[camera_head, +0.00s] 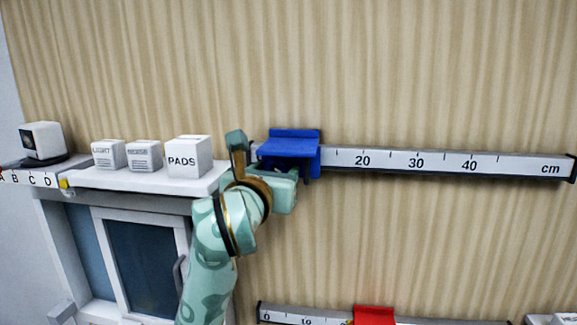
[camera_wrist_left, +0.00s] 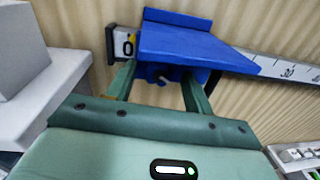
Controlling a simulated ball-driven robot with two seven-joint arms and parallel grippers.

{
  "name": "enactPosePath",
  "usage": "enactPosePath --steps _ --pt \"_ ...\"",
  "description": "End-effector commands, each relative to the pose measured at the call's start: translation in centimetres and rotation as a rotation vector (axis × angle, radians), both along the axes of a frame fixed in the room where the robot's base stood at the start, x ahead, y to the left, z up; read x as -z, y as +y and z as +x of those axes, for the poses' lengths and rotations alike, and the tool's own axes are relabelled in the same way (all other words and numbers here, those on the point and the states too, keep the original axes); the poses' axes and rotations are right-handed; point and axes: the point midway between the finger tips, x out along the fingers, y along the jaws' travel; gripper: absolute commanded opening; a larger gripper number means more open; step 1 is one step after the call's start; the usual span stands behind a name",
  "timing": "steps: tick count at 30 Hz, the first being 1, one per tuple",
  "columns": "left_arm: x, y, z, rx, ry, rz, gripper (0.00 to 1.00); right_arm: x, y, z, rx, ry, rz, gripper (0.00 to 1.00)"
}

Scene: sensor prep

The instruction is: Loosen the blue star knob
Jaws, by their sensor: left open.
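A blue carriage (camera_head: 290,146) with a flat shelf sits on the upper ruled rail near its left end. It also shows in the left wrist view (camera_wrist_left: 195,48). Under the shelf in that view is a small dark blue knob (camera_wrist_left: 163,74), partly in shadow; its star shape is not clear. My left gripper (camera_head: 283,172) is just below the carriage. In the wrist view, its two green fingers (camera_wrist_left: 158,88) are open, one on each side of the knob, with a gap visible. The knob is hidden in the head view. My right gripper is not in view.
The upper rail (camera_head: 440,163) runs right along the wooden wall, with free wall below. A lower rail carries a red carriage (camera_head: 374,315).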

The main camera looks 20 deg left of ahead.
Motion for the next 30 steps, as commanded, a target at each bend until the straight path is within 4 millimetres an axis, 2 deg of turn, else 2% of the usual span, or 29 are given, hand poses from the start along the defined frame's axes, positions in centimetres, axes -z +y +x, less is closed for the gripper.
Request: enactPosePath --steps 11,16,23,30 --pt "0.0 0.2 -0.1 0.001 0.0 0.001 0.52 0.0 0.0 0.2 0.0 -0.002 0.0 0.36" --pt "0.0 0.2 -0.1 0.001 0.0 0.001 0.07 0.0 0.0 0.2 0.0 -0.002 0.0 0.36" --pt "0.0 0.2 0.0 0.001 -0.002 -0.007 0.07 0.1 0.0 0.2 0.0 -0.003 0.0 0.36" --pt "0.2 0.2 0.0 0.001 -0.023 -0.081 0.07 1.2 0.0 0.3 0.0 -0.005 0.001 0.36"
